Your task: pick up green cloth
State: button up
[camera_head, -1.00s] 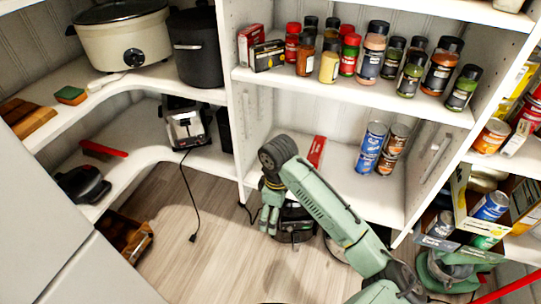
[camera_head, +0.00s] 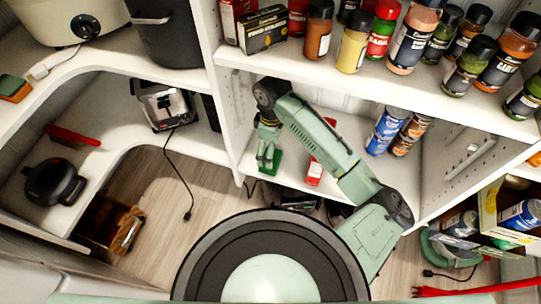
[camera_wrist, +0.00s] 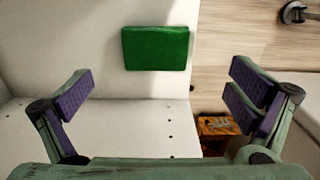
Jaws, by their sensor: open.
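The green cloth (camera_wrist: 156,48) is a flat, dark green rectangle on a white shelf surface in the wrist view. It lies close to the shelf edge, with wood floor beyond. In the wrist view my gripper (camera_wrist: 160,84) is open, its two purple-padded fingers wide apart with nothing between them. The cloth shows ahead of the fingers, between them from side to side and clear of both. In the head view my gripper (camera_head: 267,152) points down over the left end of the lower shelf. The cloth (camera_head: 275,166) shows beside its fingertips, partly hidden by them.
An upright divider (camera_head: 228,120) stands left of my gripper. Spice jars (camera_head: 352,40) fill the shelf above. A cord (camera_head: 186,190) hangs to the floor.

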jog(key=f, duration=0.2)
jog(key=f+p, duration=0.1)
jog(key=f, duration=0.4)
jog(key=shift+w+a+f, duration=0.1)
jog(key=shift+w+f, duration=0.2)
jog(key=shift+w, duration=0.05)
jog(key=c, duration=1.3)
jog(key=shift+r, duration=0.1)
jog(key=shift+r, duration=0.55)
notch_tip(320, 180, up, 2)
jog(key=shift+r+b, duration=0.15)
jog(key=shift+b, duration=0.2)
jog(key=s+b, duration=0.1)
jog(key=s, duration=0.4)
jog(key=s+r+b, duration=0.1)
jog(key=s, duration=0.4)
jog(key=s+b, duration=0.2)
jog(key=s, duration=0.4)
jog(key=shift+r, duration=0.25)
